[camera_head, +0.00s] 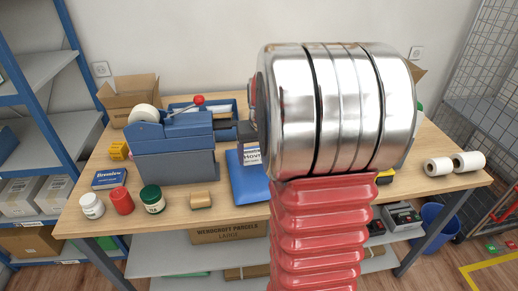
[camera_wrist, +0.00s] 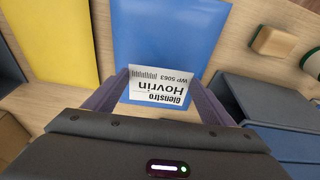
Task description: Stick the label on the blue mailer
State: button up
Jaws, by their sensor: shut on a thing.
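The white label (camera_wrist: 160,87), printed "Glenstro Hovrin WP 5063", is between the fingers of my gripper (camera_wrist: 162,98) in the wrist view. My gripper is shut on it. The blue mailer (camera_wrist: 165,35) lies flat on the table behind and beyond the label; its near part is hidden by the label and gripper. In the head view the mailer (camera_head: 248,186) shows left of my arm, with the label (camera_head: 251,157) over its far part. I cannot tell whether the label touches the mailer. My arm hides most of the gripper there.
A blue dispenser (camera_head: 175,135) stands left of the mailer. A tan block (camera_head: 201,200) and several jars (camera_head: 152,198) line the front left. A yellow item (camera_wrist: 45,40) lies left of the mailer in the wrist view. White rolls (camera_head: 438,166) lie at the right end.

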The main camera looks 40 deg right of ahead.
aim_at(259, 161)
jog(key=shift+s+a+x, duration=0.1)
jog(key=shift+s+x, duration=0.1)
jog(key=shift+x, duration=0.7)
jog(key=shift+s+a+x, duration=0.1)
jog(key=shift+s+x, duration=0.05)
jog(key=shift+x, duration=0.75)
jog(key=shift+f, duration=0.1)
jog(key=o, duration=0.7)
jog(key=shift+o, duration=0.2)
jog(key=shift+v, duration=2.8)
jog(key=w+d+v, duration=0.1)
jog(key=v, duration=0.6)
jog(key=shift+a+r, duration=0.2)
jog(key=shift+r, duration=0.35)
